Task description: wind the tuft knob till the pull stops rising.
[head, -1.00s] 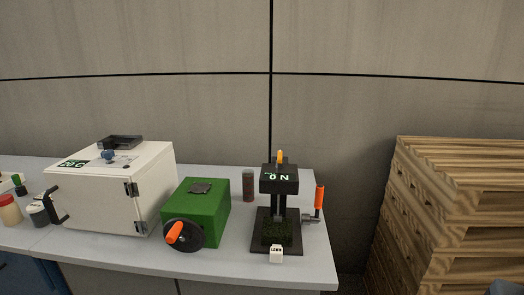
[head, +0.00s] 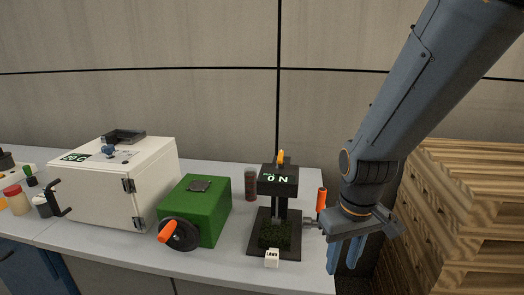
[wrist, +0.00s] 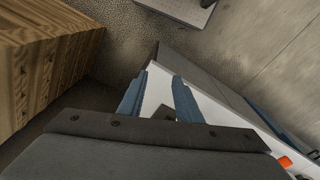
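The black tuft-pull stand (head: 262,243) stands at the right end of the bench, with a readout (head: 278,178) that reads 0 N. A dark green turf piece (head: 275,235) sits on its base. The side knob (head: 312,223), with an upright orange handle (head: 321,199), is on the stand's right side. My gripper (head: 341,270) is just right of the knob, past the bench's end, pointing down. Its blue fingers are apart and empty in the wrist view (wrist: 158,90). My wrist is close to the knob in the head view; I cannot tell whether they touch.
A green box (head: 208,215) with an orange-handled crank (head: 177,234) stands left of the stand. A white cabinet (head: 105,190) is farther left, and a small white block (head: 271,258) lies before the stand. Stacked wooden pallets (head: 470,215) stand close on the right.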

